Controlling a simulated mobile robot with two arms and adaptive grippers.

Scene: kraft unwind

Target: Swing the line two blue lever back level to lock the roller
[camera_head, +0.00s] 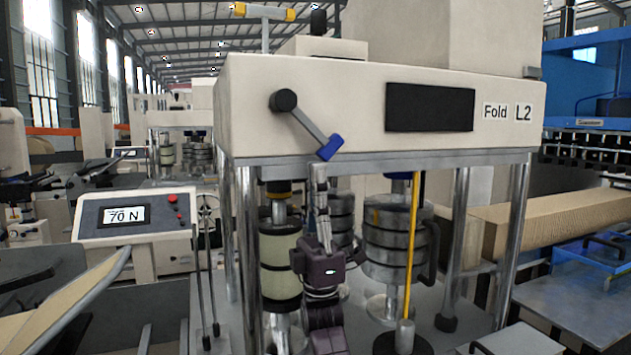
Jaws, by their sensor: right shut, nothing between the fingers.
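The blue lever on the Fold L2 machine has a black round pivot (284,100) on the cream front panel. Its grey arm slopes down to the right, ending in a blue tip (330,147) at the panel's lower edge. The lever is tilted, not level. My right gripper (319,172) points upward, with its shut, empty fingers just below the blue tip. I cannot tell whether they touch it. My left gripper is not in view.
A cream roller (280,265) stands to the left of my right gripper, and stacked metal discs (397,240) stand to its right. A yellow rod (412,245) and steel posts (511,245) stand further right. A console reading 70 N (125,215) is at the left.

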